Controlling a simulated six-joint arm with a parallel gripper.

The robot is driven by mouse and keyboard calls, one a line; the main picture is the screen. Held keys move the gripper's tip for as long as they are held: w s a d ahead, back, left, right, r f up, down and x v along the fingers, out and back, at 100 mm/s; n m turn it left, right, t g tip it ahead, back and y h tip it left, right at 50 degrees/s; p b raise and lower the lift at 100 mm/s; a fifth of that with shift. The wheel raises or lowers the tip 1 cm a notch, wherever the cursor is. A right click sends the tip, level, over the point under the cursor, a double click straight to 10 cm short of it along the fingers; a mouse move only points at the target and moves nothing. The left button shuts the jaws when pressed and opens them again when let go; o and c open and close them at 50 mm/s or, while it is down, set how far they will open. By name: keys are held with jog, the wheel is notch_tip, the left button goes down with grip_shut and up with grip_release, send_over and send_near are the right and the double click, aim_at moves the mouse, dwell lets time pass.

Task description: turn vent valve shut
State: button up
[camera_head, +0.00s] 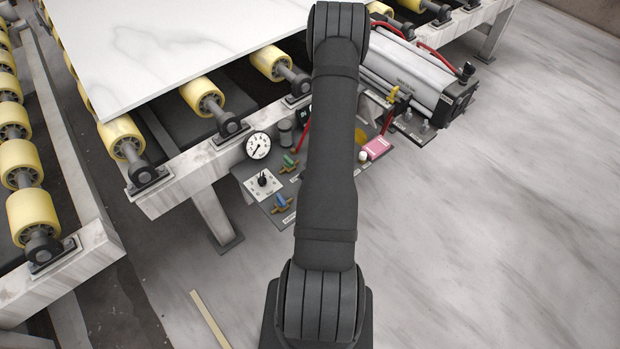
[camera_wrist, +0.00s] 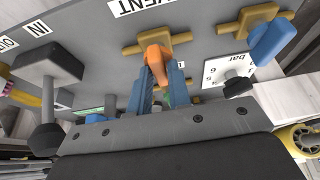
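The vent valve's orange handle (camera_wrist: 157,60) stands on a yellow-brass valve body (camera_wrist: 183,40) beside the VENT label (camera_wrist: 140,5) in the wrist view. My gripper (camera_wrist: 163,75) has its two blue fingers on either side of this handle. The gap between them is about the handle's width, and they appear closed on it. The contact faces are partly hidden. In the head view my arm covers the vent valve and my gripper.
The head view shows the grey panel below the roller conveyor, with a round gauge (camera_head: 258,145), a green handle (camera_head: 288,160) and a white slab (camera_head: 180,45).

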jog(key=shift+o, duration=1.4)
jog(key=shift+r, duration=0.1)
jog(key=v, duration=1.7)
jog(key=shift+r, duration=0.1)
jog(key=x, duration=1.6)
jog(key=shift+w+f, duration=0.1)
jog(key=shift+f, duration=0.25)
jog(key=shift+a+f, duration=0.15)
jog(key=shift+f, duration=0.25)
jog(key=shift+r+m+h, duration=0.1)
jog(key=shift+m+h, duration=0.2)
jog(key=shift+m, duration=0.4)
dwell(0.8)
